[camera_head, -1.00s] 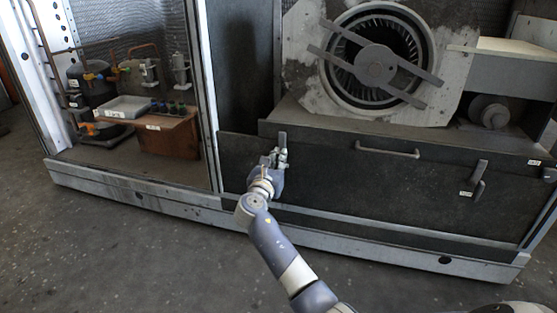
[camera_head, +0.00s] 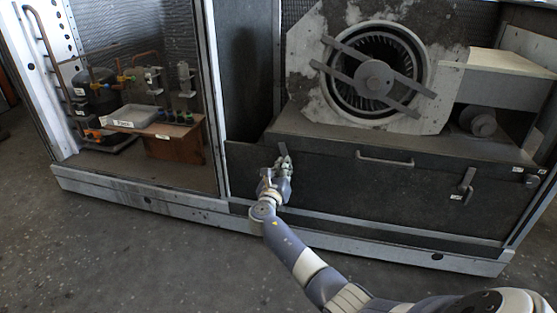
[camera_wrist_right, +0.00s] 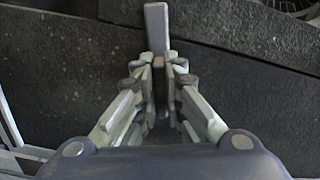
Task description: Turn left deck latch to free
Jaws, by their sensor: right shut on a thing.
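The left deck latch is a grey bar handle at the upper left of the dark deck panel (camera_head: 345,185). My right gripper (camera_head: 281,168) is at this latch in the head view and covers most of it. In the right wrist view, the bar of the left deck latch (camera_wrist_right: 156,30) stands upright, its upper end past my right gripper's fingertips (camera_wrist_right: 158,68). The fingers are closed in around its lower part. The latch's pivot is hidden between the fingers. My left gripper is not in view.
A second latch (camera_head: 467,184) with small, unreadable labels is at the panel's right. A bar handle (camera_head: 385,160) is between them. Above sits the blower housing (camera_head: 305,70). At left, an open bay holds a grey tray (camera_head: 132,117) and a brown box (camera_head: 176,142).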

